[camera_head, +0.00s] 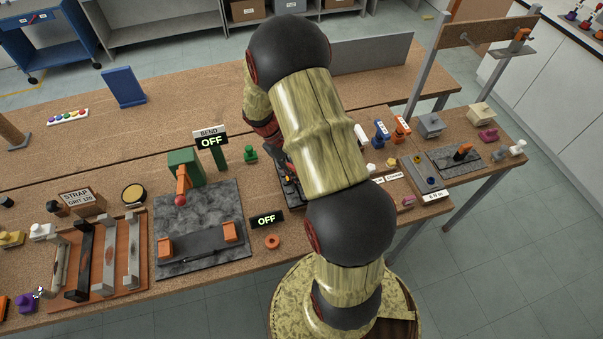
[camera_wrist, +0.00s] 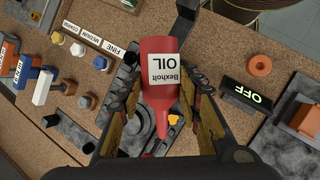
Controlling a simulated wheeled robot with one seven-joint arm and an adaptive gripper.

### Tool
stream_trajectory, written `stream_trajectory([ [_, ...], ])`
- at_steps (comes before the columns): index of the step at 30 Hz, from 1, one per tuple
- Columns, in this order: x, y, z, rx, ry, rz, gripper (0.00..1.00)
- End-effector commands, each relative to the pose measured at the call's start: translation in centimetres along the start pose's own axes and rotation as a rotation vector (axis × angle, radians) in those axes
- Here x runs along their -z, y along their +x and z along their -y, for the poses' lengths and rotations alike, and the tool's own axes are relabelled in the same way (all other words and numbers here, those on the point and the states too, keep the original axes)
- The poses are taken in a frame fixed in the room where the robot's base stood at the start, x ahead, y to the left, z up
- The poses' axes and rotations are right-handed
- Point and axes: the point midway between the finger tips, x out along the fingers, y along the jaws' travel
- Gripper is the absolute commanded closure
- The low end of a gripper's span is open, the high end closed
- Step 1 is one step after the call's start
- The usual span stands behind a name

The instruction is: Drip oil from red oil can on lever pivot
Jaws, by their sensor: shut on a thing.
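My gripper (camera_wrist: 165,98) is shut on the red oil can (camera_wrist: 157,57), which has a white Bexholt OIL label. The can's narrow spout points toward the bottom of the wrist view. Below the can is a dark fixture (camera_wrist: 125,80), partly hidden by the can and fingers. A small yellow-orange part (camera_wrist: 174,119) shows beside the spout. I cannot tell which part is the lever pivot, or whether the spout tip touches anything. In the head view, my arm hides the can and most of the dark fixture (camera_head: 289,186).
An OFF display (camera_head: 267,219) and an orange ring (camera_head: 272,241) are left of the arm. A green block with an orange lever (camera_head: 183,178) stands by a grey slab (camera_head: 200,210). Small bottles and knobs crowd the right side. A tall metal frame (camera_head: 427,70) rises at the far right.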

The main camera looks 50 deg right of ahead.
Motion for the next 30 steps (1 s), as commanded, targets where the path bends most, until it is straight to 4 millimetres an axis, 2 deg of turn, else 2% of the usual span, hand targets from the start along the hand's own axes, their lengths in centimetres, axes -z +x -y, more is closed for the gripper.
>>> stream_trajectory([
  [1, -0.3, -0.7, -0.2, 0.000, 0.000, -0.001, 1.00],
  [15, -2.0, -4.4, -1.1, -0.001, 0.001, -0.001, 1.00],
  [26, -2.1, -4.6, -1.2, 0.000, 0.002, -0.002, 1.00],
  [30, -2.3, -4.4, -1.2, 0.006, 0.015, -0.057, 1.00],
])
